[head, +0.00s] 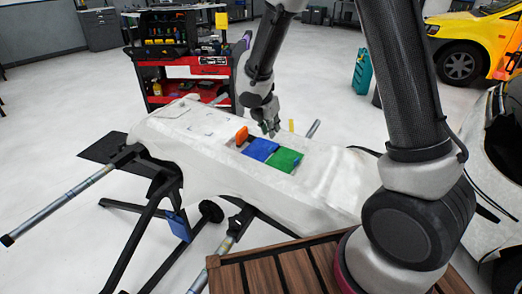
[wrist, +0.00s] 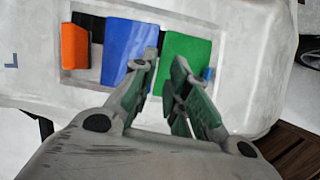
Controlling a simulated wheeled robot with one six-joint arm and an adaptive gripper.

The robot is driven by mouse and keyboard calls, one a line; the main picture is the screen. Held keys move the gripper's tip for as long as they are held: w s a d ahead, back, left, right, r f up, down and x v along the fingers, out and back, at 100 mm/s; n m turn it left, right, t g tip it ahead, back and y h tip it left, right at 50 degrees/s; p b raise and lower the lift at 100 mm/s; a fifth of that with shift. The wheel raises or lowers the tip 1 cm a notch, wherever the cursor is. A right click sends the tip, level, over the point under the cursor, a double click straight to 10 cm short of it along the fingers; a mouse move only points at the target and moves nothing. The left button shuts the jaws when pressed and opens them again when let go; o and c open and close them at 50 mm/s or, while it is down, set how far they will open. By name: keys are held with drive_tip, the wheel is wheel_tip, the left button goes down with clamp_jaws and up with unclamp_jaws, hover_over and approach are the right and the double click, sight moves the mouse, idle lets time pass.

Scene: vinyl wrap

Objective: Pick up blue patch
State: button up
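The blue patch (head: 261,149) lies on the white covered panel, between an orange block and a green patch (head: 286,159). It also shows in the wrist view as a blue sheet (wrist: 128,50), left of the green one (wrist: 187,58). My gripper (head: 272,133) is above the panel, just behind the patches in the head view. In the wrist view my gripper (wrist: 163,62) has its two fingers apart with nothing between them. The left fingertip overlaps the right edge of the blue patch, and the right one overlaps the green patch. Contact cannot be told.
The orange block (head: 242,134) stands at the left of the blue patch. The white panel (head: 220,170) rests on a black stand. A red tool cart (head: 185,68) stands behind it. A wooden surface (head: 285,268) is at the front. A yellow car (head: 470,45) is at the back right.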

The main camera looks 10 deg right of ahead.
drive_tip(key=n, duration=0.1)
hover_over(271, 147)
drive_tip(key=s+a, duration=0.2)
drive_tip(key=f, duration=0.4)
drive_tip(key=shift+w+a, duration=0.15)
drive_tip(key=shift+a, duration=0.05)
drive_tip(key=x, duration=0.5)
drive_tip(key=shift+d+f, duration=0.25)
drive_tip(key=shift+f, duration=0.1)
clamp_jaws()
